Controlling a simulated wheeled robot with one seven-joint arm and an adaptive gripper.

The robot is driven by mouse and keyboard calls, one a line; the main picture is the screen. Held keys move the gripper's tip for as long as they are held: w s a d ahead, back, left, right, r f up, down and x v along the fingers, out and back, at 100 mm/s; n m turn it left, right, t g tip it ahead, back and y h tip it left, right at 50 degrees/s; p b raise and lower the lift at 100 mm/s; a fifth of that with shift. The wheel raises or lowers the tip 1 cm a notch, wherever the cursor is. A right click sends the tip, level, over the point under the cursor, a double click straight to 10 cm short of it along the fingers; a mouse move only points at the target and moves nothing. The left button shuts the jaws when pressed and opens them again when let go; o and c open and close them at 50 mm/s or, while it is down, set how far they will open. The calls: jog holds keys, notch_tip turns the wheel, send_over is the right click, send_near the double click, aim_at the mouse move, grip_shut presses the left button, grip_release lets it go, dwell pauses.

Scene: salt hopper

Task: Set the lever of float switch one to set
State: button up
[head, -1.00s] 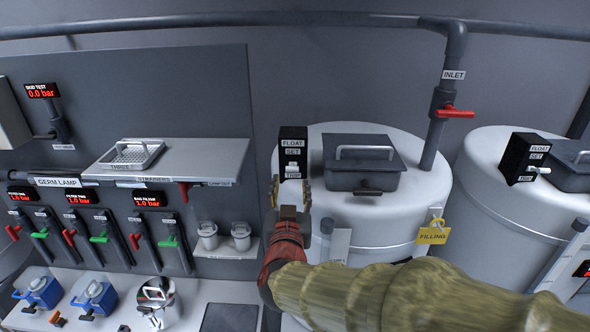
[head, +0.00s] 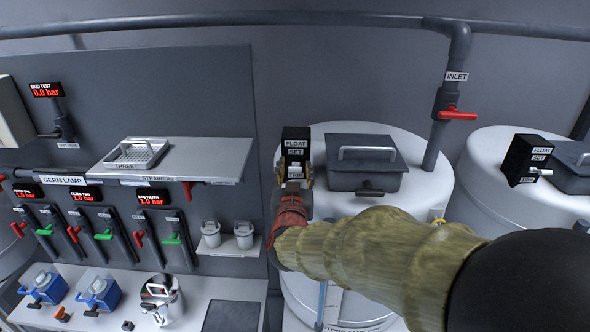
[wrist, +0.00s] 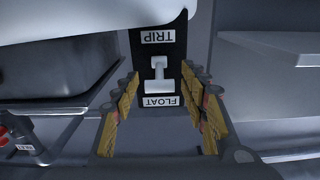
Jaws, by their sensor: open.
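The float switch (head: 296,135) in front of my gripper is a black box labelled FLOAT and SET, at the left edge of the nearer white tank. In the wrist view its face appears upside down, with TRIP at the top and FLOAT at the bottom. Its white lever (wrist: 158,75) stands between these labels; the SET label cannot be made out there. My gripper (head: 293,182) is just below the switch face in the head view. In the wrist view its yellow-padded fingers (wrist: 160,102) are open, one on each side of the lever, with nothing held.
A second float switch (head: 526,160) with a white lever sits on the right tank (head: 480,190). A dark lidded hatch (head: 366,178) is close to the right of the nearer switch. The strainer shelf (head: 205,158) is on the left. A red-handled inlet valve (head: 450,113) is above right.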

jog(key=shift+c, duration=0.8)
grip_shut()
jog(key=r+p, duration=0.1)
jog(key=p, duration=0.1)
jog(key=shift+g+p, duration=0.35)
jog(key=shift+g, duration=0.05)
jog(key=shift+w+g+p, duration=0.1)
jog(key=shift+g+p, duration=0.2)
jog(key=shift+p, duration=0.45)
jog(key=shift+f, duration=0.15)
jog(key=shift+o, duration=0.8)
grip_release()
